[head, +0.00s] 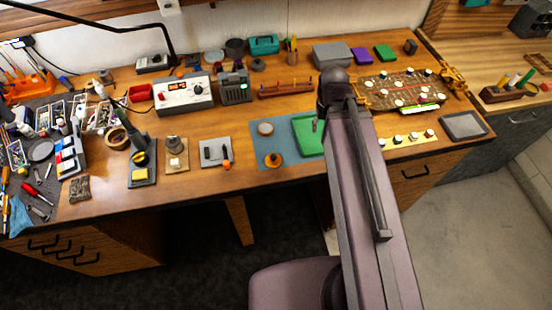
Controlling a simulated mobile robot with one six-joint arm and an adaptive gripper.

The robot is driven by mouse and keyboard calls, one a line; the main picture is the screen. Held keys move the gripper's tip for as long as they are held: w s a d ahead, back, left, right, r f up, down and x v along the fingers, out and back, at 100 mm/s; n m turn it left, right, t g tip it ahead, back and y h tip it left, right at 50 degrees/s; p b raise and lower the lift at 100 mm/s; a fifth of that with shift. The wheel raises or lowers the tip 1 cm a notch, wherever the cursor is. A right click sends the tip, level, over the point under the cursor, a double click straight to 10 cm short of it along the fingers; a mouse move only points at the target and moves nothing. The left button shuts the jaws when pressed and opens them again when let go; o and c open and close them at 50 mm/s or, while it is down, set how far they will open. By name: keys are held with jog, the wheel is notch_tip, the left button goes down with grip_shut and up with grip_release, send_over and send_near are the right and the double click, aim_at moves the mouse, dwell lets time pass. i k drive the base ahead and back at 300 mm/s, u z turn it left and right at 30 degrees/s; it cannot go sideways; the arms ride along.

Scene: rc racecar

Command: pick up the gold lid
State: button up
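A small round orange-gold piece with a dark top (273,160) lies on the blue mat (263,145) at the front middle of the bench. It may be the gold lid, but it is too small to be sure. A round beige disc (265,128) lies behind it on the same mat. A green tray (308,135) is at the mat's right side, partly covered by my arm. My arm rises from the bottom right across the bench. My gripper does not show; it seems hidden behind the arm.
A grey pad with a small tool (216,152) lies left of the mat. A soldering station (184,95) and a green-grey box (234,86) stand behind. A board with several white-topped parts (400,90) is right of my arm. Bare wood shows around the mat.

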aim_at(274, 161)
jog(key=z, duration=0.1)
jog(key=k, duration=1.05)
jog(key=u, duration=0.4)
